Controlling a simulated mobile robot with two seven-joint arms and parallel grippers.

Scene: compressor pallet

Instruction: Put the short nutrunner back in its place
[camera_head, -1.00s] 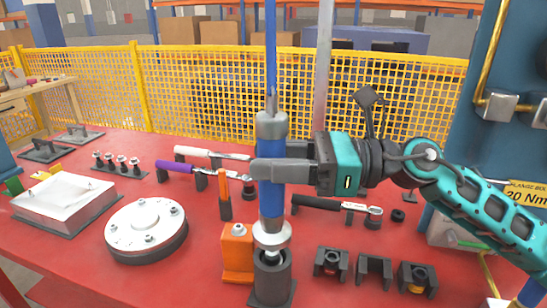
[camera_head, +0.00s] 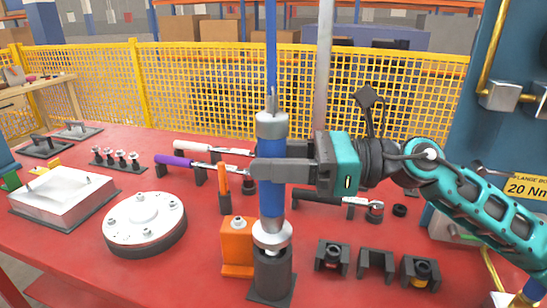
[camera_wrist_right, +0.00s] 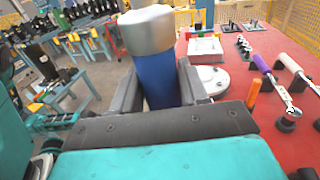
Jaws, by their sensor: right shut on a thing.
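The short nutrunner (camera_head: 271,195) is a blue upright cylinder with a silver top and a silver lower end. My right gripper (camera_head: 270,160) is shut around its upper body from the right. Its lower end meets the top of a dark cylindrical holder (camera_head: 271,274) on the red table; how deep it sits inside is hidden. In the right wrist view the nutrunner (camera_wrist_right: 152,60) stands between the two dark fingers, its silver top towards the camera. My left gripper is not in view.
An orange block (camera_head: 237,246) stands close left of the holder, and dark cradles (camera_head: 376,263) stand to the right. Wrenches with white, purple (camera_head: 174,160) and black handles lie behind. A round flange (camera_head: 145,222) is at left. The red table's front is clear.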

